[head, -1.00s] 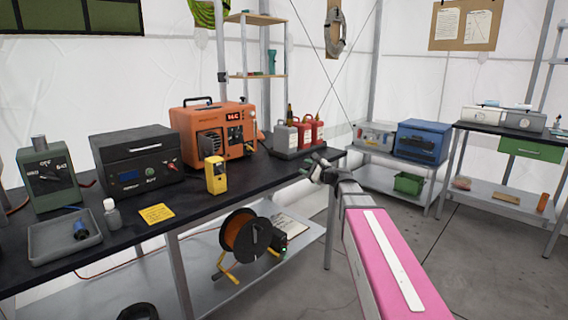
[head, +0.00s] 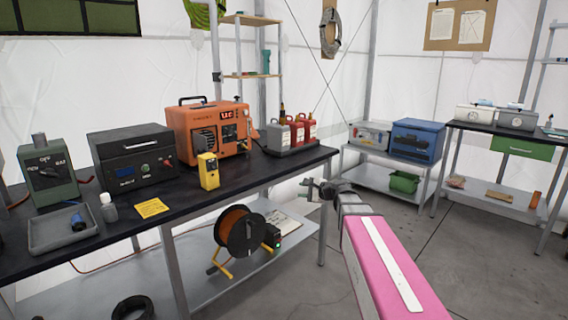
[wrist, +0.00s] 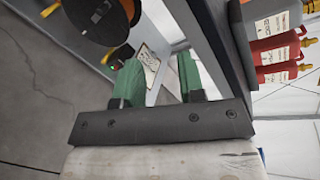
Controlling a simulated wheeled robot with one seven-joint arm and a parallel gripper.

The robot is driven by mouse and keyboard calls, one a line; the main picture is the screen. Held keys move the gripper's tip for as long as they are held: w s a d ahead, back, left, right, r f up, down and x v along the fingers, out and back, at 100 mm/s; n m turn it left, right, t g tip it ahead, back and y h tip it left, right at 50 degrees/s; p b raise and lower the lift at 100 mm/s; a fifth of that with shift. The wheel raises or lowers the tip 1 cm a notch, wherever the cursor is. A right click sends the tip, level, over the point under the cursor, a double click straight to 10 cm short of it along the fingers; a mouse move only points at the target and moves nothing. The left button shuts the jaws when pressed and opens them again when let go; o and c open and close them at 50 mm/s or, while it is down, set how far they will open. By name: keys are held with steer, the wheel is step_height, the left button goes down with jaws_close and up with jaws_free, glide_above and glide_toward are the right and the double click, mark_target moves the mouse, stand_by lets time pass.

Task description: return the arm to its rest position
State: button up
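My gripper (head: 312,189) is at the end of my pink and white arm in the head view, just off the right end of the black-topped workbench (head: 265,174) and a little below its top. In the wrist view my gripper (wrist: 160,78) shows two green fingers set apart with nothing between them, so it is open and empty. The workbench edge (wrist: 215,40) runs close by to the right of the fingers in that view.
On the bench stand an orange generator (head: 208,133), a yellow meter (head: 208,171) and red bottles in a grey carrier (head: 290,148). A cable reel (head: 242,232) is on the lower shelf. The floor (head: 480,260) at right is open.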

steer(key=s+d+f+n+g+h, duration=0.4)
steer(key=s+d+f+n+h, duration=0.1)
steer(key=s+f, duration=0.7)
steer(key=s+d+f+n+g+h, duration=0.5)
steer(key=s+f+n, duration=0.3)
steer(key=s+f, duration=0.4)
steer(key=shift+d+n+g+h, duration=0.3)
steer(key=shift+d+h, duration=0.1)
steer(key=shift+h, duration=0.3)
steer(key=shift+f, duration=0.1)
